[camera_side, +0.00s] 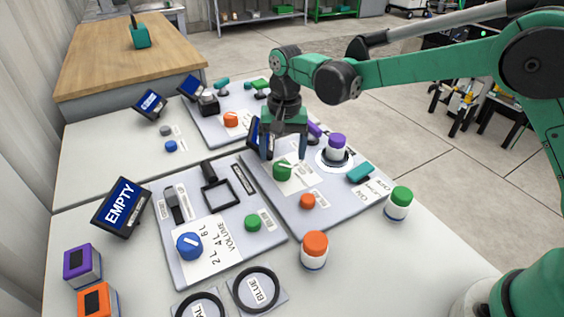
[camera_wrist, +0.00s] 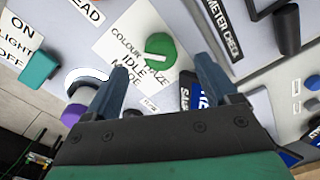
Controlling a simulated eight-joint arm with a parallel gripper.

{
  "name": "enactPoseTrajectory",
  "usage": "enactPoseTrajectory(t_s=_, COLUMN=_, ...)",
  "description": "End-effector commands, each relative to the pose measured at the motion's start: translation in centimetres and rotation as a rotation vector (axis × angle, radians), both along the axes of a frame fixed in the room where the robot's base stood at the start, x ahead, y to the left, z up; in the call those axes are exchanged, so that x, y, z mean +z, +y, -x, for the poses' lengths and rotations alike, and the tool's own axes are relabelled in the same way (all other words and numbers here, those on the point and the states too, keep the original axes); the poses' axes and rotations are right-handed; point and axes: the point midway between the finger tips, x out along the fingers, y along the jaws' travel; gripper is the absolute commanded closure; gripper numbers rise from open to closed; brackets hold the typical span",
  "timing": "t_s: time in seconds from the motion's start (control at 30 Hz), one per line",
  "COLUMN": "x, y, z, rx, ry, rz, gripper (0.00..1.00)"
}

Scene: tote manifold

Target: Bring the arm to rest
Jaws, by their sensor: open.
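My gripper (camera_side: 284,150) is open and empty, pointing down above the middle panel (camera_side: 335,213). In the wrist view its two fingers (camera_wrist: 157,92) stand wide apart, with nothing between them. The green knob (camera_side: 282,169) on the colour label is just below and beside the fingers; in the wrist view it (camera_wrist: 160,47) lies beyond the fingertips, pointing at or near IDLE. Whether a finger touches it I cannot tell. My arm reaches in from the right, above the table.
A purple-capped jar (camera_side: 336,148) stands in a ring on the panel. A green-capped jar (camera_side: 398,203) and an orange-capped jar (camera_side: 314,250) stand nearby. A tilted screen (camera_side: 121,207) reads EMPTY. A blue knob (camera_side: 189,245) is on the left panel.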

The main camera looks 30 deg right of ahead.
Motion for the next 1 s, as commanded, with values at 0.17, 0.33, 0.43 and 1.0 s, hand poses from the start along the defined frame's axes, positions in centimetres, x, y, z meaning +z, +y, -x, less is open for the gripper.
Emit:
enactPoseTrajectory(t_s=0.17, x=1.6, y=-0.1, z=0.0, rx=0.000, ry=0.000, rz=0.000, gripper=0.20)
enactPoseTrajectory(t_s=0.33, x=1.7, y=-0.1, z=0.0, rx=0.000, ry=0.000, rz=0.000, gripper=0.20)
enactPoseTrajectory(t_s=0.43, x=1.7, y=-0.1, z=0.0, rx=0.000, ry=0.000, rz=0.000, gripper=0.20)
enactPoseTrajectory(t_s=1.0, x=9.5, y=-6.4, z=7.5, rx=0.234, ry=-0.315, rz=0.018, gripper=0.20)
